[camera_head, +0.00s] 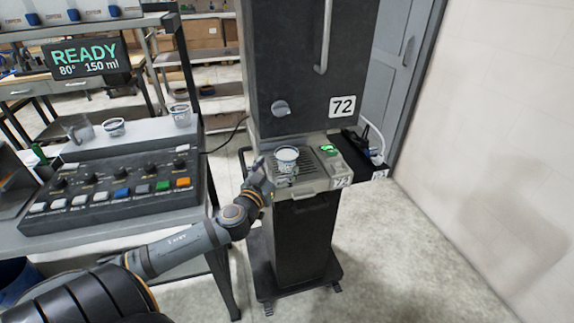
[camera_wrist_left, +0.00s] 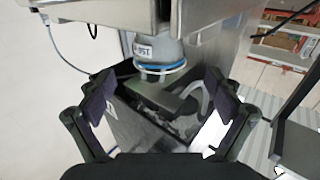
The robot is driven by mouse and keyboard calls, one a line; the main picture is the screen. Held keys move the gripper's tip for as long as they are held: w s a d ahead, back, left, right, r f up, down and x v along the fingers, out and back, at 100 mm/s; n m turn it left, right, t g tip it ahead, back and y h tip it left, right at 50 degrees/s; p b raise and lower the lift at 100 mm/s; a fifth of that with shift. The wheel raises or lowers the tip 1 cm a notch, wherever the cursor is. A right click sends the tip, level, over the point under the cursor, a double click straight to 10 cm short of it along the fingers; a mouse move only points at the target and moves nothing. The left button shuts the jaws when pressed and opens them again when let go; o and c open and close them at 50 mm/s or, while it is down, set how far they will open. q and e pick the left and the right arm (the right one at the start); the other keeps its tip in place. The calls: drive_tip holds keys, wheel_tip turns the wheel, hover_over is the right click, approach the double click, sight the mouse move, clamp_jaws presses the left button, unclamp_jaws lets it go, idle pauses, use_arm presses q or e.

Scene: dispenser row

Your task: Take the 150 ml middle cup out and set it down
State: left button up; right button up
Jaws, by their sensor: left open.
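The middle cup (camera_head: 287,160), white with a dark band at the rim, stands upright on the dispenser's slotted drip grate (camera_head: 305,172). My left gripper (camera_head: 264,176) is just left of the cup in the head view, apart from it. In the left wrist view, the cup (camera_wrist_left: 158,50) appears upside down at the top centre, with a marking that seems to read 150 and a blue-white rim. My right gripper is not in view.
The dark dispenser (camera_head: 300,60) marked 72 rises behind the cup, with a green light (camera_head: 328,149) beside the grate. A button panel (camera_head: 110,186) and several cups (camera_head: 180,114) stand on the left bench. A display (camera_head: 87,60) reads READY, 80°, 150 ml. Floor at right is clear.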

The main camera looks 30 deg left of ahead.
sight(282, 160)
use_arm(q)
drive_tip(key=w, duration=0.4)
drive_tip(key=shift+w+a+r, duration=0.1)
drive_tip(key=shift+w+a, duration=0.1)
drive_tip(key=shift+a, duration=0.2)
drive_tip(key=shift+w, duration=0.35)
drive_tip(key=shift+s, duration=0.1)
drive_tip(key=shift+c, duration=0.4)
drive_tip(key=c, duration=1.4)
